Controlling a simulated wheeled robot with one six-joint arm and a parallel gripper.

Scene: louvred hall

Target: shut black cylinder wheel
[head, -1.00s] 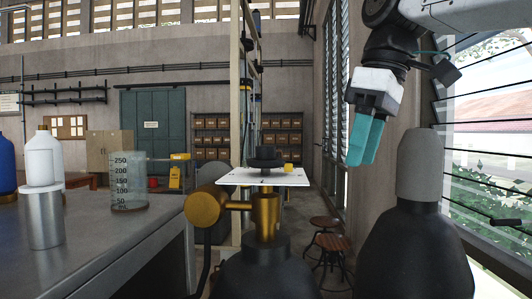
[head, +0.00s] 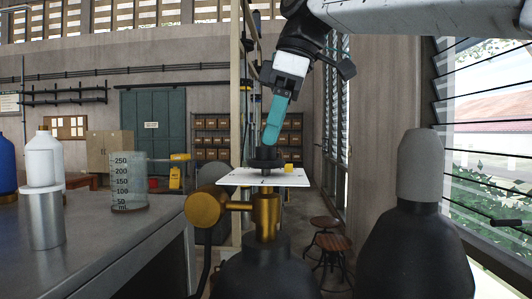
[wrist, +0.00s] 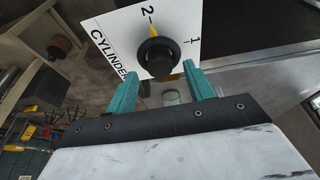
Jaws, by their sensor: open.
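The black wheel (head: 264,160) sits on top of the brass valve (head: 266,215) of a black cylinder (head: 265,275), above a white plate (head: 235,178). In the wrist view the wheel (wrist: 153,58) is a round black knob on the plate (wrist: 112,35), which reads "CYLINDER", "2" and "1". A yellow pointer (wrist: 154,31) at the wheel points to the 2. My gripper (head: 268,142) is just above the wheel, tilted. In the wrist view its teal fingers (wrist: 162,72) are apart and empty, with the wheel ahead of and between their tips; I cannot tell if they touch it.
A grey bench (head: 120,225) at left holds a glass beaker (head: 128,180), a metal cup (head: 45,222) and bottles (head: 42,160). A second black cylinder with a grey cap (head: 418,165) stands at right. Stools (head: 332,243) stand behind, near the louvred windows.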

